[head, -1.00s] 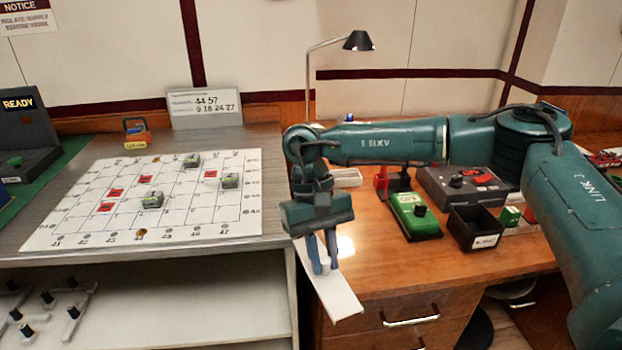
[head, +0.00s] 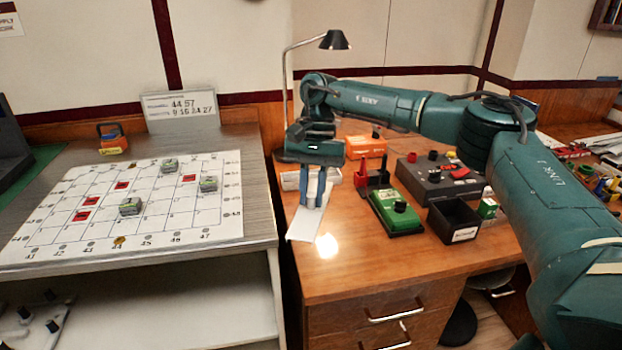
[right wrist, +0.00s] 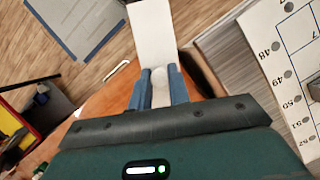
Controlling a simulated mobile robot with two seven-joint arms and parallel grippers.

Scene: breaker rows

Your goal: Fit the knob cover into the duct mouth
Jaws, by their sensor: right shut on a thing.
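My right gripper (head: 313,203) is shut on a flat white card-like piece (head: 302,224), which hangs tilted below the fingers over the wooden desk's left part. In the right wrist view the fingers (right wrist: 160,78) pinch it, and its white strip (right wrist: 151,32) reaches out past the fingertips. A pale rounded part shows between the fingers. I cannot tell whether this piece is the knob cover. I cannot pick out a duct mouth for certain in either view. My left gripper is not in view.
A white gridded board (head: 150,200) with small green-grey blocks lies on the left bench. On the wooden desk (head: 370,265) are a green unit (head: 396,212), a black open box (head: 453,222), a grey control box (head: 440,180) and an orange case (head: 366,147). A lamp (head: 334,40) stands behind.

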